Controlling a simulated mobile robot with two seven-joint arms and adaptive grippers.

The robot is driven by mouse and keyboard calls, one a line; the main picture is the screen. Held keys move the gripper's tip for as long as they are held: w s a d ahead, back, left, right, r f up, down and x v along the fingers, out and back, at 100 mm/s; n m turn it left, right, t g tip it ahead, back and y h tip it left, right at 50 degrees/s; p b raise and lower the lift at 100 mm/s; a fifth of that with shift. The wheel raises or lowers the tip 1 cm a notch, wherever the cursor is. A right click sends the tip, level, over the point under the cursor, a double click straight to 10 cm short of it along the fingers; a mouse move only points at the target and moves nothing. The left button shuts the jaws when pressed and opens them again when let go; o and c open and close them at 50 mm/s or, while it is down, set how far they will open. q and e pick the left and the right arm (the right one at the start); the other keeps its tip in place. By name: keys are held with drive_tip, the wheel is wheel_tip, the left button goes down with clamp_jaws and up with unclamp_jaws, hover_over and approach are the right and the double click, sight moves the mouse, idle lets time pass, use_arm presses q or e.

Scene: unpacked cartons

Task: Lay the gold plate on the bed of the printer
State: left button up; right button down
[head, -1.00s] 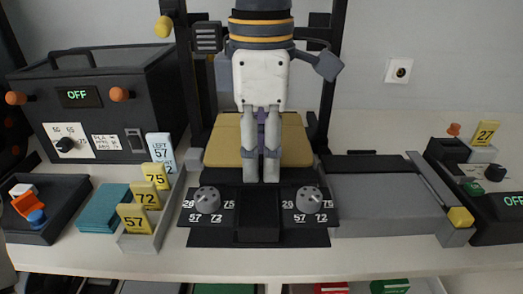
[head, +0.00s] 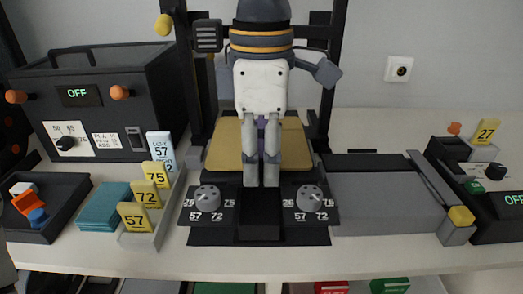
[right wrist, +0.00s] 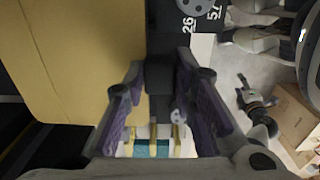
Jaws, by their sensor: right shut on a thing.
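The gold plate (head: 224,145) lies roughly level inside the printer's black frame (head: 326,100), over the place of the bed. The plate hides the bed, and I cannot tell whether they touch. My right gripper (head: 262,182) points down at the middle of the plate's front edge and is shut on the plate. The exact grip is hard to see. In the right wrist view the plate (right wrist: 75,70) fills the left side, beside my right gripper's purple-padded fingers (right wrist: 160,85). My left gripper is not in view.
Two grey dials (head: 208,199) flank the printer's front. A black control box (head: 95,105) stands at the left, with a dark tray (head: 62,222), a teal stack (head: 103,208) and yellow number tags (head: 135,217) before it. A grey flat unit (head: 385,203) stands at the right.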

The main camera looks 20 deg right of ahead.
drive_tip(key=shift+f, duration=0.65)
drive_tip(key=c, duration=1.2)
unclamp_jaws()
drive_tip(key=shift+c, duration=0.2)
drive_tip(key=shift+r, duration=0.15)
drive_tip(key=shift+r, duration=1.5)
